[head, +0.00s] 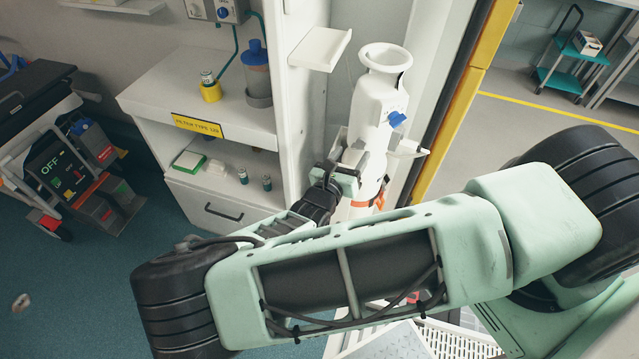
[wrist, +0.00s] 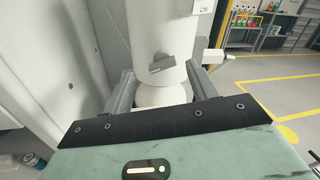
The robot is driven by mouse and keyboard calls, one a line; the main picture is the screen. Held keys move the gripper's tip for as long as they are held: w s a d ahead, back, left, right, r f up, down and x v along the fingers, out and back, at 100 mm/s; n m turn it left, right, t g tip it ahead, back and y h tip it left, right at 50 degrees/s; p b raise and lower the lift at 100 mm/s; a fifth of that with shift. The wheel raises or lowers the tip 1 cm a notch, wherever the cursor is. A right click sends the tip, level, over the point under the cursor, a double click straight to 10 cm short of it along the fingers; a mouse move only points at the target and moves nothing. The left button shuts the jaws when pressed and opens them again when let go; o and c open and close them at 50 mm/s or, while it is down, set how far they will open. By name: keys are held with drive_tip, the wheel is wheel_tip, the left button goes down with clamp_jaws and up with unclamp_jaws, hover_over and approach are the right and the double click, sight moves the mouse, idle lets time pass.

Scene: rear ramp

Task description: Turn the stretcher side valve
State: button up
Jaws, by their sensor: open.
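A tall white cylinder (head: 378,105) with a round collar on top stands upright beside the cabinet's right edge. A blue knob (head: 397,119) is on its upper right side; I cannot tell whether this is the stretcher side valve. My gripper (head: 342,172) is at the cylinder's lower part in the head view. In the wrist view, my open gripper (wrist: 160,88) has one finger on each side of the white cylinder (wrist: 157,35), which carries a small grey tab. I cannot tell whether the fingers touch it. The blue knob is out of the wrist view.
A white cabinet (head: 150,105) with shelves, bottles and a drawer stands left of the cylinder. A yellow door post (head: 452,115) is to its right. At far left is a wheeled unit with a panel reading OFF (head: 62,165).

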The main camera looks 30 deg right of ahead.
drive_tip(key=b+v, duration=0.3)
drive_tip(key=v, duration=1.2)
drive_tip(key=shift+w+r, duration=0.15)
drive_tip(key=shift+a+b, duration=0.1)
drive_tip(key=shift+b, duration=0.2)
